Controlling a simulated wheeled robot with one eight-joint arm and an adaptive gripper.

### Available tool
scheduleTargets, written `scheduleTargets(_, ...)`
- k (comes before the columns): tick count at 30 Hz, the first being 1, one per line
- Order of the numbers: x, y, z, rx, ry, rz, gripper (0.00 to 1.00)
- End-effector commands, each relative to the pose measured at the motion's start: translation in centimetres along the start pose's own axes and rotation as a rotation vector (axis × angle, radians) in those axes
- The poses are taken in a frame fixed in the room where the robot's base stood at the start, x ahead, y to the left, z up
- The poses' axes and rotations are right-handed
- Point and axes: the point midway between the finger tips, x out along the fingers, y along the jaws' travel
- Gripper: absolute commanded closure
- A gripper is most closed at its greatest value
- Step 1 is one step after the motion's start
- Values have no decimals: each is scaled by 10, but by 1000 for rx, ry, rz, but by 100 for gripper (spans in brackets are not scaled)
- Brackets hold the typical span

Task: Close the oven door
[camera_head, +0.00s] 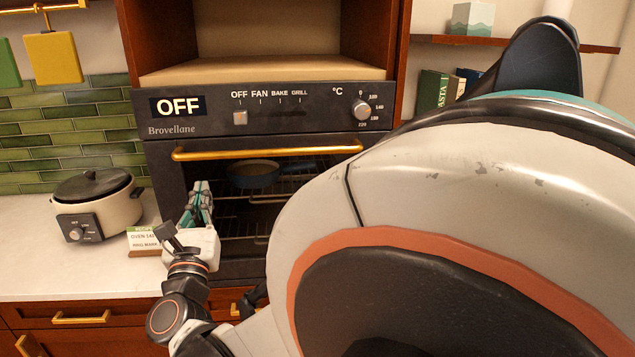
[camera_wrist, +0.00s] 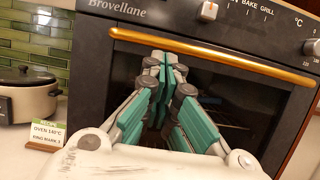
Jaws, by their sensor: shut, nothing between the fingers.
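The oven (camera_head: 262,115) has a dark front panel that reads OFF. Its door has a brass handle (camera_head: 266,152) across the top, and the door appears upright, flush with the front. Through the dark glass I see racks and a pan (camera_head: 254,174). My gripper (camera_head: 201,194) is in front of the left part of the door, below the handle. In the wrist view my gripper (camera_wrist: 166,68) has its teal fingers together, with nothing between them. The handle (camera_wrist: 215,53) passes just beyond the fingertips there; I cannot tell if they touch. My arm hides the door's lower right.
A cooker with a dark lid (camera_head: 97,203) stands on the white counter (camera_head: 60,268) at left. A small card on a stand (camera_head: 143,241) is close to my gripper. Wooden drawers with brass pulls are below. A shelf with books (camera_head: 438,90) is at right.

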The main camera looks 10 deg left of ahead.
Motion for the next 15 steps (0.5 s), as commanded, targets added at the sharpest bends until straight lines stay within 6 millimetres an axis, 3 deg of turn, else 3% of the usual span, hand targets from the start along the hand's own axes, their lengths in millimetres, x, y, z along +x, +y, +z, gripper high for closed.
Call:
scheduleTargets(6, 23, 0, -1, -1, 0, -1, 100)
scheduleTargets(15, 28, 0, 0, -1, 0, -1, 100)
